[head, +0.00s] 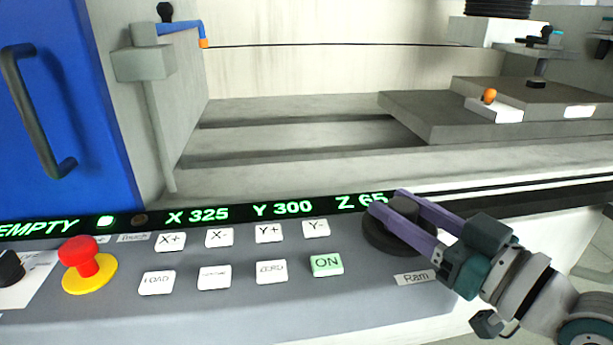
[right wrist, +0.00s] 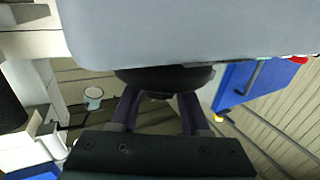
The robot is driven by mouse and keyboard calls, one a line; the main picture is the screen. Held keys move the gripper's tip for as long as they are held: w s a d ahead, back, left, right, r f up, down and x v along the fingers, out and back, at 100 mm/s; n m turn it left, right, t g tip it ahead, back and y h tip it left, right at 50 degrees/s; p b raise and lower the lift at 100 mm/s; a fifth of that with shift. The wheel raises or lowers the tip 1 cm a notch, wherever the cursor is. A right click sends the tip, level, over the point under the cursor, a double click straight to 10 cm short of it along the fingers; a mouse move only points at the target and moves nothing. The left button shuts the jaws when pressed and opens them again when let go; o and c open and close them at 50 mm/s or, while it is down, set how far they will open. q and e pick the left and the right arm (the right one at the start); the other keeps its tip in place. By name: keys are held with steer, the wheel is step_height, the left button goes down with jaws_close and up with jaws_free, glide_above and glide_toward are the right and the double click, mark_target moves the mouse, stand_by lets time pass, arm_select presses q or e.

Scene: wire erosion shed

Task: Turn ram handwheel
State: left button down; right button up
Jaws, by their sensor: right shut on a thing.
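The ram handwheel (head: 378,237) is a black round wheel at the right end of the grey control panel, above a label reading "Ram" (head: 413,278). My right gripper (head: 388,201) reaches it from the lower right, its two purple fingers either side of the raised dark hub and shut on it. The fingers hide part of the wheel. In the right wrist view the dark wheel (right wrist: 165,78) shows at the top centre, with the fingers (right wrist: 158,98) up against it. The green display strip reads X 325, Y 300 and Z 65, the Z number partly covered. My left gripper is not in view.
Left of the wheel are white buttons, a green ON button (head: 327,265) and a red emergency stop (head: 82,258) on yellow. Behind the panel lies the machine bed with a grey plate (head: 430,118) and a thin wire above. A blue door (head: 80,120) stands at left.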

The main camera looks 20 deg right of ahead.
jaws_close()
steer(key=shift+r+m+h+p, duration=0.2)
steer(key=shift+m+h+p, duration=0.4)
steer(key=shift+h+p, duration=0.3)
steer(key=m+h+p, duration=0.2)
steer(key=h, duration=0.1)
steer(key=shift+a, duration=0.1)
steer(key=m+h+p, duration=0.1)
steer(key=m+h, duration=0.1)
steer(key=h, duration=0.1)
steer(key=shift+f, duration=0.15)
steer(key=shift+m+g+h+p, duration=0.3)
steer(key=shift+m+g+h, duration=0.3)
steer(key=shift+m+h, duration=0.85)
steer(key=shift+n+h, duration=0.25)
steer(key=shift+h, duration=0.2)
